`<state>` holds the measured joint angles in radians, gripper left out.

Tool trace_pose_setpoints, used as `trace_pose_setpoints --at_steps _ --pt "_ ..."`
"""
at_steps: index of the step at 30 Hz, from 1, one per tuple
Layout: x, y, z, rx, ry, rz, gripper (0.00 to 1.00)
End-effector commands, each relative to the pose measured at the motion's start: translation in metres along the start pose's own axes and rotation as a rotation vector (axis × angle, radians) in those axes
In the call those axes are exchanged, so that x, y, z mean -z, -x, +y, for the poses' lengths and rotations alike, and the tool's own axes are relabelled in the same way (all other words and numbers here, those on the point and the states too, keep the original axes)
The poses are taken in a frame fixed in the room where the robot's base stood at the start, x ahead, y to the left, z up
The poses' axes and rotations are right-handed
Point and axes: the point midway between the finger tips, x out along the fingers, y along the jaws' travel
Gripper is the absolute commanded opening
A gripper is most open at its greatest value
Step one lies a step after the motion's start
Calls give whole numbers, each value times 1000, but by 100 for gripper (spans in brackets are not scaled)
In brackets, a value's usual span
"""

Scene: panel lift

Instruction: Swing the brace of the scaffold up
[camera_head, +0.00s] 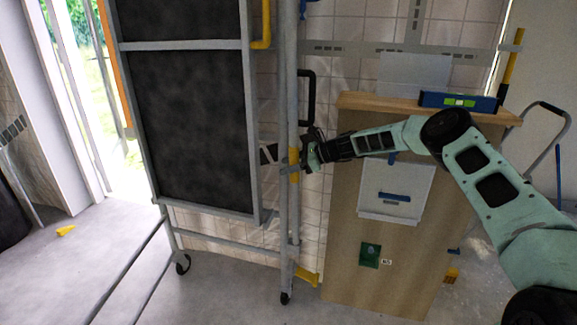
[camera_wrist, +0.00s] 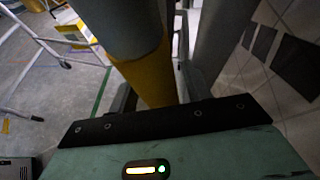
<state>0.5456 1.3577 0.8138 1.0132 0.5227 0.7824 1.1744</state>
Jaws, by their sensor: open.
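The scaffold (camera_head: 190,45) stands at the left of centre in the head view, a grey tube frame on black wheels with dark panels. A grey tube with a yellow band (camera_head: 294,156), which looks like the brace, hangs about upright along its right post. My gripper (camera_head: 303,158) is at the band from the right, with its jaws open. In the wrist view, the yellow section of the tube (camera_wrist: 150,78) is close in front of the palm, between the fingers. Whether the fingers touch it I cannot tell. The fingertips are partly hidden behind the tube.
A wooden cabinet (camera_head: 340,255) stands close to the right of the scaffold, with a blue spirit level (camera_head: 458,102) on top. A tiled wall (camera_head: 345,35) is behind. A yellow piece (camera_head: 307,276) is low by the scaffold's right wheel. Open floor (camera_head: 90,275) lies at left.

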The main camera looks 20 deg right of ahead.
Motion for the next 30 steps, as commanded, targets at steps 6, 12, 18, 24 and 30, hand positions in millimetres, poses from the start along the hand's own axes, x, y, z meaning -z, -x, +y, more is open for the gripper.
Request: trace_pose_setpoints --at_steps 6,12,18,24,30 --pt "1 34 -1 3 0 2 49" --pt "1 77 -1 4 0 3 49" --pt "1 106 -1 2 0 2 49" --pt "0 117 0 0 0 1 49" --pt "1 117 0 0 0 1 49"
